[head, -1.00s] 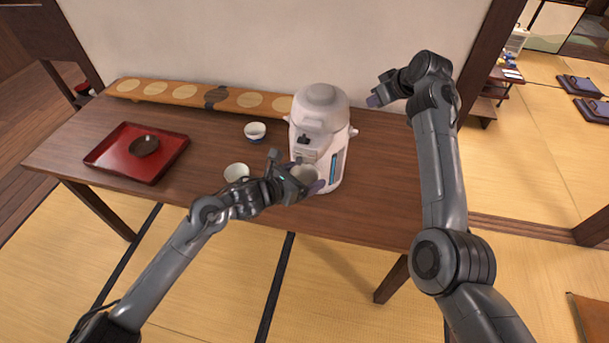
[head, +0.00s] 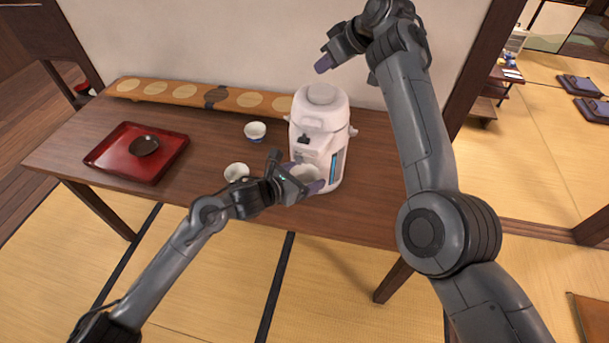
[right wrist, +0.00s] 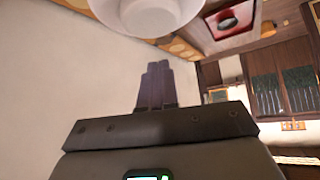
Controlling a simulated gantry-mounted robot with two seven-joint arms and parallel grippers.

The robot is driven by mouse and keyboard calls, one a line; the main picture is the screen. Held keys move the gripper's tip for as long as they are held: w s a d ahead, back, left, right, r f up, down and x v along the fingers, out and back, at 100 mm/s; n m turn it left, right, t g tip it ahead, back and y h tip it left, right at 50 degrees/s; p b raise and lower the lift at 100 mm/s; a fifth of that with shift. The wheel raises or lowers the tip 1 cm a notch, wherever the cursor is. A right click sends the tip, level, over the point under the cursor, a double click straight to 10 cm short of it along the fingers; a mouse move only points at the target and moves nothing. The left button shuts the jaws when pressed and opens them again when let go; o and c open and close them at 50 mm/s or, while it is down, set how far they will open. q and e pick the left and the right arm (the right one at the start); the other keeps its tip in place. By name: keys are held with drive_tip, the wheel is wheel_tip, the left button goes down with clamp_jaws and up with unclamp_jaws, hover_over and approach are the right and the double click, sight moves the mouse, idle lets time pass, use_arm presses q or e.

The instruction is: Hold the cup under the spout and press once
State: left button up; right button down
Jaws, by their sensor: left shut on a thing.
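The white hot-water dispenser (head: 318,118) stands upright on the table, with its dark spout area on the front left. My left gripper (head: 304,186) is shut on a white cup (head: 305,171), held close against the dispenser's lower front, below the spout. The gripper partly hides the cup. My right gripper (head: 323,66) is raised just behind and above the dispenser's top, apart from it. In the right wrist view its two fingers (right wrist: 155,86) are together with nothing between them, and the dispenser's round top (right wrist: 160,12) shows beyond them.
Two more cups stand on the table (head: 370,205), one at the back (head: 255,131) and one left of my left gripper (head: 236,171). A red tray (head: 110,165) with a dark bowl (head: 144,145) is at the left. A long wooden board (head: 180,97) lies along the wall.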

sight(322, 89)
drive_tip(key=shift+f, duration=1.35)
drive_tip(key=shift+f, duration=0.2)
idle(1.0)
drive_tip(key=shift+f, duration=1.55)
drive_tip(key=shift+r, duration=1.6)
drive_tip(key=shift+r, duration=0.1)
idle(1.0)
wheel_tip(322, 89, up, 6)
idle(0.7)
